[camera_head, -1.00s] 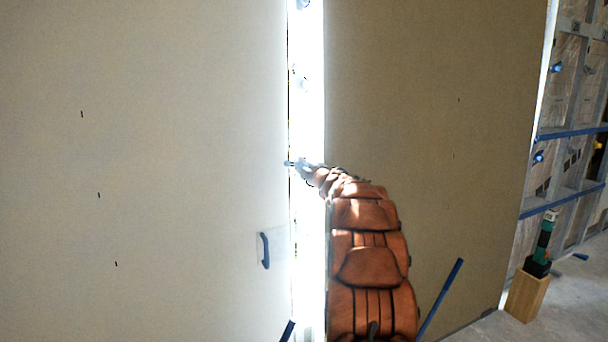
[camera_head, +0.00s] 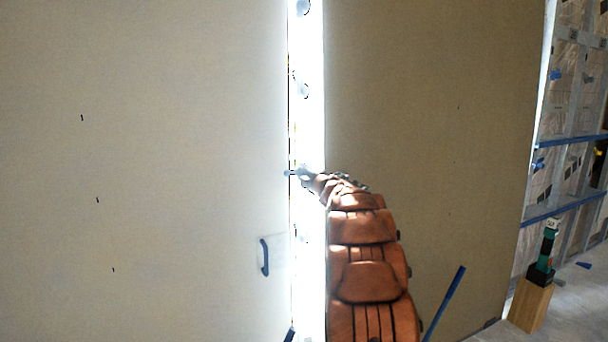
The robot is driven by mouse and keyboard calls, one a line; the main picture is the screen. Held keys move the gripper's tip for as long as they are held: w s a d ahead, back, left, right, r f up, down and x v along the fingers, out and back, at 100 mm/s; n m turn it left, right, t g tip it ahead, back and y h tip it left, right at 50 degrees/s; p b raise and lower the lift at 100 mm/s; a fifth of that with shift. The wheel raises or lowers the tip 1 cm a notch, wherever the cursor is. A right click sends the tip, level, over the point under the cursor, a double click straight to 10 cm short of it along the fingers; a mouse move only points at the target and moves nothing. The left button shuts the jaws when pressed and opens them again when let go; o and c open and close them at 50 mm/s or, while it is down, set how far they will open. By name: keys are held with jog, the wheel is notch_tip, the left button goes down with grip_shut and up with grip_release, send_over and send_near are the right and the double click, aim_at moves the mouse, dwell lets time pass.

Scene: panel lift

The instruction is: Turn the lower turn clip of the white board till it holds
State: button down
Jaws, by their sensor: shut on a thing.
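The white board (camera_head: 150,150) stands upright and fills the left side of the head view. A bright narrow gap (camera_head: 311,130) runs along its right edge. My gripper (camera_head: 298,173) is at this gap, about mid-height, at the end of my orange arm. It is shut on a small blue-grey piece (camera_head: 288,173), apparently the turn clip, whose tip reaches the board's edge and looks about level. The fingers and glare hide most of the clip, so I cannot tell whether it bears on the board.
A blue handle (camera_head: 265,257) is on the board, lower right. A brown panel (camera_head: 440,130) stands right of the gap. Pale round fittings (camera_head: 302,90) show in the gap. A wooden block (camera_head: 530,305) with a green-black tool (camera_head: 546,250) stands on the floor at right.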

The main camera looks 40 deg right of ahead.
jog(key=c, duration=1.1)
grip_release()
jog(key=shift+s+a+f, duration=0.1)
jog(key=shift+s+a, duration=0.05)
jog(key=shift+s, duration=0.4)
jog(key=shift+v, duration=5.4)
jog(key=shift+a, duration=0.1)
